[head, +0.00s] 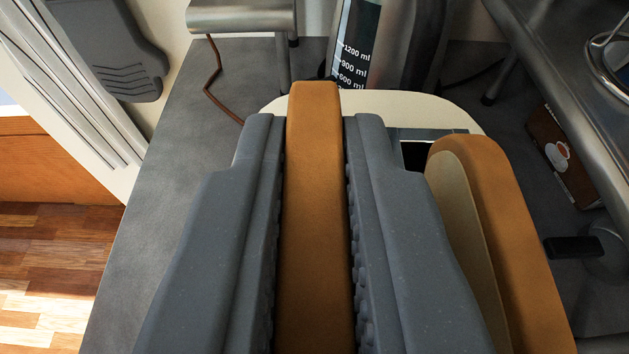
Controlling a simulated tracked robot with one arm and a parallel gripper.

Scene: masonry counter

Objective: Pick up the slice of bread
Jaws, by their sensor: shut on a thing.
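A slice of bread (316,200) with a brown crust stands on edge between the two grey fingers of my gripper (315,215). The fingers are shut on it, one along each side, and its far end shows beyond the fingertips. A second piece of bread (505,235), with brown crust and a pale cut face, is to the right of the right finger. The lower parts of both pieces are hidden, so I cannot tell whether the held slice touches what is below.
A cream board (425,108) lies on the grey counter (180,180) beyond the fingers. A metal container with ml marks (355,60) stands at the back. A brown box (562,155) is at the right. The counter is clear at left.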

